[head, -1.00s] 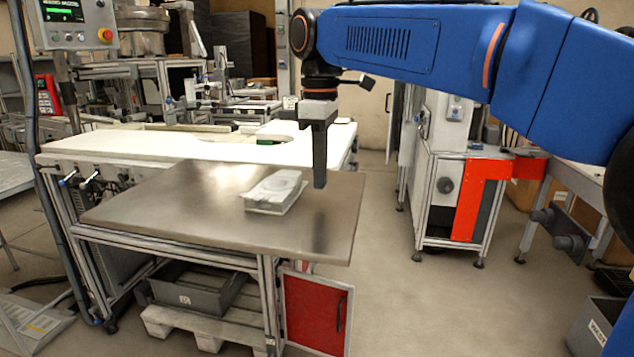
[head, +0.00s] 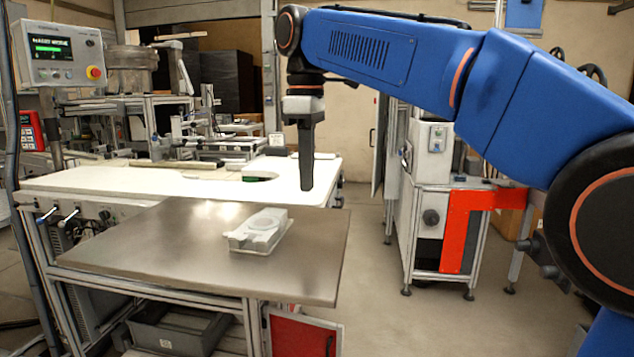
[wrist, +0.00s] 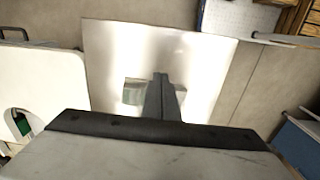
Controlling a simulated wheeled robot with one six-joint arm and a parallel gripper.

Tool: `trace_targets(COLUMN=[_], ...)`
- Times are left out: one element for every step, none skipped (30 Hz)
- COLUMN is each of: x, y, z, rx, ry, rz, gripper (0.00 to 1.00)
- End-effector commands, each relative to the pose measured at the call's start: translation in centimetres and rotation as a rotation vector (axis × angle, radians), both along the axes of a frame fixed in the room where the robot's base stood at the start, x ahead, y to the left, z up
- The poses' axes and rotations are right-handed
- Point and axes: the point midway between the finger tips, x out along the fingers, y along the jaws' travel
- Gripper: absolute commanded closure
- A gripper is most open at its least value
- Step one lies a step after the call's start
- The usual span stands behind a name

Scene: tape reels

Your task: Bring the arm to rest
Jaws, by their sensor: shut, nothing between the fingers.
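My gripper (head: 306,186) hangs pointing down from my blue arm, above the far right part of the steel table (head: 150,262). Its fingers are shut together with nothing between them. In the wrist view my gripper (wrist: 161,78) also shows as one closed dark bar over the table. In the wrist view this part (wrist: 133,92) is partly hidden by the fingers.
A white worktop (head: 110,180) with machinery stands behind the steel table. A control panel (head: 60,55) stands at the left. A white and orange machine cabinet (head: 430,190) stands at the right, with open floor before it. A grey bin (head: 180,330) sits under the table.

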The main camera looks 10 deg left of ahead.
Motion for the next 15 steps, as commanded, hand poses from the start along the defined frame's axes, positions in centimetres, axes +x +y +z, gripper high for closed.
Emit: trace_targets(x=[0.0,0.0,0.1,0.0,0.0,0.0,-0.1,-0.2,-0.4,-0.5,-0.7,-1.0,-1.2,-1.5,-1.9], y=[-0.8,-1.4,-2.4,-3.2,-4.2,-5.7,-6.8,-7.9,-9.4,-10.5,-11.6,-13.0,-14.1,-15.1,-16.5], z=[0.0,-0.1,-0.2,-0.4,-0.6,-0.9,-1.3,-1.6,-2.1,-2.5,-2.9,-3.4,-3.9,-4.4,-5.0], rx=[0.004,0.006,0.010,0.015,0.019,0.027,0.032,0.038,0.047,0.051,0.057,0.066,0.071,0.077,0.086], ry=[-0.004,-0.006,-0.012,-0.017,-0.021,-0.029,-0.036,-0.042,-0.051,-0.057,-0.063,-0.072,-0.079,-0.085,-0.094], rz=[-0.017,-0.031,-0.058,-0.081,-0.107,-0.147,-0.178,-0.210,-0.253,-0.284,-0.317,-0.358,-0.391,-0.421,-0.464], gripper=[1.00,1.00,1.00,1.00,1.00,1.00,1.00,1.00,1.00,1.00,1.00,1.00,1.00,1.00,1.00])
